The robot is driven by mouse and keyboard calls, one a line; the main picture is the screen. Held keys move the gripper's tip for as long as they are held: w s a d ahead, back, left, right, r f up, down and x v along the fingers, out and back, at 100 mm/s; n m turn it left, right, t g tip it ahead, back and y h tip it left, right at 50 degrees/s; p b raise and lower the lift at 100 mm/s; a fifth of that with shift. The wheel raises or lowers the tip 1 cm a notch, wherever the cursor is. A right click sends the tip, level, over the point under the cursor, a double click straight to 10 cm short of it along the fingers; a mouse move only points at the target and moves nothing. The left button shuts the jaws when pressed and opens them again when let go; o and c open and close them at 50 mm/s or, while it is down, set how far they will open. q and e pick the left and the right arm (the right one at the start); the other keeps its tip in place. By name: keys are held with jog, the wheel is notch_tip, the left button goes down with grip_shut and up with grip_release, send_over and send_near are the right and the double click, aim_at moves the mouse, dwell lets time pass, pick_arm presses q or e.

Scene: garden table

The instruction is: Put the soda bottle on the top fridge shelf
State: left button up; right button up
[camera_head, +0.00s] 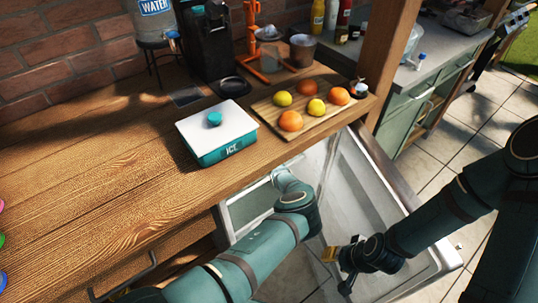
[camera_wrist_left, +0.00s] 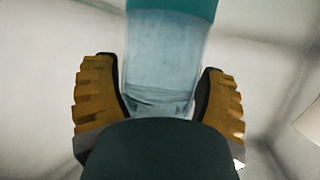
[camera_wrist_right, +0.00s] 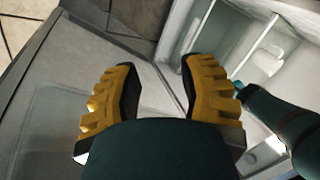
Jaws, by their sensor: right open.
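In the left wrist view, the soda bottle (camera_wrist_left: 162,60), clear bluish with a teal band at the top edge, sits between the fingers of my left gripper (camera_wrist_left: 160,90). The fingers appear to touch its sides, shut on it. In the head view the left hand goes under the counter edge into the open fridge (camera_head: 248,207), so its fingers and the bottle are hidden there. My right gripper (camera_head: 337,268) is open and empty in front of the fridge door (camera_head: 375,220). The right wrist view shows its fingers (camera_wrist_right: 158,75) apart, with pale fridge shelving (camera_wrist_right: 262,50) at upper right.
The wooden counter (camera_head: 90,180) is above the fridge. It holds an ice box (camera_head: 216,132), a board (camera_head: 268,113) with several fruits, and a water dispenser (camera_head: 155,25). A wooden post (camera_head: 395,55) stands right of the board. Tiled floor (camera_head: 430,160) is open at the right.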

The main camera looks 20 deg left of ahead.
pick_arm(q)
jog(key=shift+o, duration=1.2)
jog(key=shift+r, duration=0.2)
jog(key=p+v, duration=0.5)
jog(key=v, duration=0.7)
jog(key=shift+p, duration=0.4)
jog(key=shift+s, duration=0.1)
